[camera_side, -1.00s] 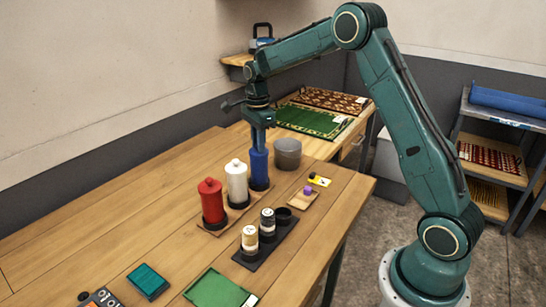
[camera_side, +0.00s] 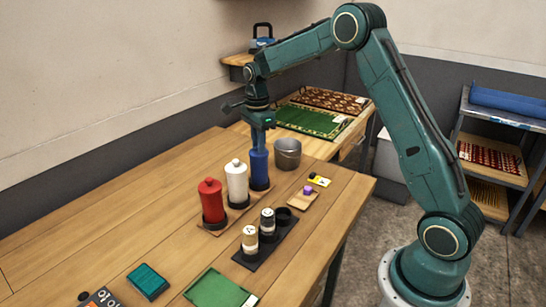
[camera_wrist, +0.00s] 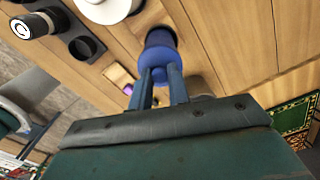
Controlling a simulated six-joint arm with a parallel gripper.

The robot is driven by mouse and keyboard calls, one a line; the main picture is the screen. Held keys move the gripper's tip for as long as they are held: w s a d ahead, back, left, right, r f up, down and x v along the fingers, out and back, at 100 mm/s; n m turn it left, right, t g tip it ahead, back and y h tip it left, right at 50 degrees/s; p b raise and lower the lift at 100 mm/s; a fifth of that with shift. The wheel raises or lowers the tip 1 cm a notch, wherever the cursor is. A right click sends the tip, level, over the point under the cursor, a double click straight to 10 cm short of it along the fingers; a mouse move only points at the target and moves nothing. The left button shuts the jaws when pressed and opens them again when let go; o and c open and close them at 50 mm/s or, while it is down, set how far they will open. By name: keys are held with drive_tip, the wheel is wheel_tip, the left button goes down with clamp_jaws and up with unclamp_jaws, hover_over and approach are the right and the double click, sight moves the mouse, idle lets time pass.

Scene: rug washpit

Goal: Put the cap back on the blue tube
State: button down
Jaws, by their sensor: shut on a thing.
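The blue tube (camera_side: 259,174) stands upright in a dark ring at the right end of a wooden rack (camera_side: 222,222), beside a white tube (camera_side: 237,186) and a red tube (camera_side: 212,204), both topped by knobbed caps. My gripper (camera_side: 258,146) points down right over the blue tube. In the wrist view its fingers (camera_wrist: 160,84) are shut on the rounded blue cap (camera_wrist: 158,70) at the top of the blue tube (camera_wrist: 160,38). The fingers partly hide the cap, and I cannot tell whether it is fully seated.
A grey metal bucket (camera_side: 287,154) stands close to the right of the blue tube. In front are a small tray with a purple piece (camera_side: 307,190) and a dark holder with two small bottles (camera_side: 268,222). The table's left side is clear.

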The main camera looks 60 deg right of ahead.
idle(0.3)
drive_tip(key=c, duration=1.3)
unclamp_jaws()
drive_tip(key=shift+o, duration=0.7)
drive_tip(key=o, duration=0.4)
drive_tip(key=shift+r, duration=0.2)
drive_tip(key=shift+r, duration=3.3)
